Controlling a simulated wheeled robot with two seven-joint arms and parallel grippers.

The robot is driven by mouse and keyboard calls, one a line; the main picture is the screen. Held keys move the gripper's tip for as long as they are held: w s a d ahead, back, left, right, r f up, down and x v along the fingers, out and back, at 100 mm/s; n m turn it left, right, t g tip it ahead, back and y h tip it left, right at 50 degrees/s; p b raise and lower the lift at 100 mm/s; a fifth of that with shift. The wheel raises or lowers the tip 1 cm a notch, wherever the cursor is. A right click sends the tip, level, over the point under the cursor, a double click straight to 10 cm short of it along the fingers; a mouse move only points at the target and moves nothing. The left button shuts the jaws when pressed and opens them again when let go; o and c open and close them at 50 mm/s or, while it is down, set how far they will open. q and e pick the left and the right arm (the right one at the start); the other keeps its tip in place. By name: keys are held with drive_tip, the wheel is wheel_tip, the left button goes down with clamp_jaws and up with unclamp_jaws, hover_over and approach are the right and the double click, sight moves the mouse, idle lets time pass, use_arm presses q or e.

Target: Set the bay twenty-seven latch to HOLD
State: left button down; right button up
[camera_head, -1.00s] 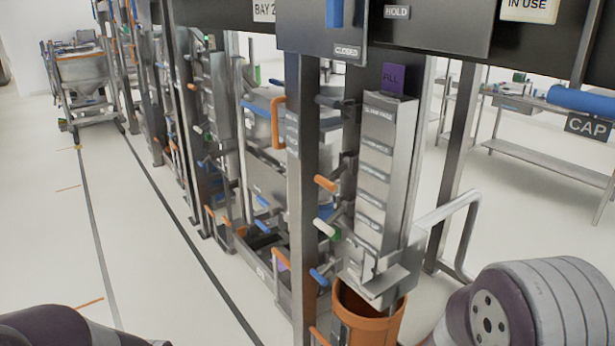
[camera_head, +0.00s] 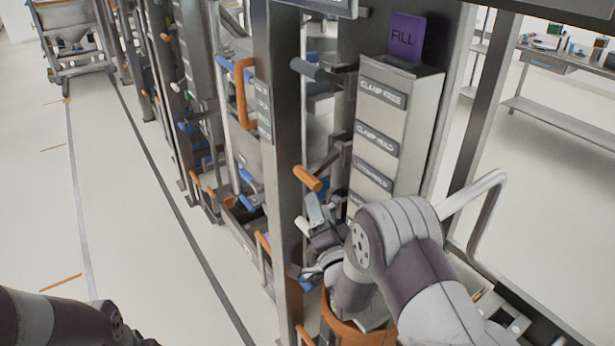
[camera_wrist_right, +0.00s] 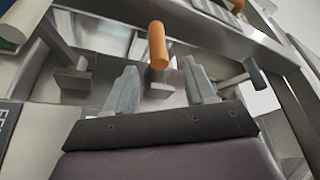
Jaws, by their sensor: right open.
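A narrow grey panel (camera_head: 375,125) under a purple FILL sign (camera_head: 406,37) carries plates reading CLAMP FREE, CLAMP HOLD and, less clearly, LATCH HOLD; the lower plates are hidden by my right arm. Beside it are lever handles: dark grey (camera_head: 312,70), orange (camera_head: 307,178), white (camera_head: 302,225) and blue (camera_head: 296,272). My right gripper (camera_head: 324,212) is just below the orange handle. In the right wrist view its open fingers (camera_wrist_right: 160,88) point toward an orange handle (camera_wrist_right: 157,45), which appears between and beyond the tips; contact cannot be told. My left gripper is outside the view.
A dark upright post (camera_head: 280,150) stands left of the levers. An orange bin (camera_head: 345,332) is below my right forearm. A bent grey rail (camera_head: 480,200) is to the right.

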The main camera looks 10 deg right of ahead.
sight(309, 181)
drive_tip(key=p+x, duration=0.1)
drive_tip(key=x, duration=0.7)
drive_tip(key=shift+w+d, duration=0.1)
drive_tip(key=shift+w, duration=0.55)
drive_tip(key=shift+s, duration=0.1)
clamp_jaws()
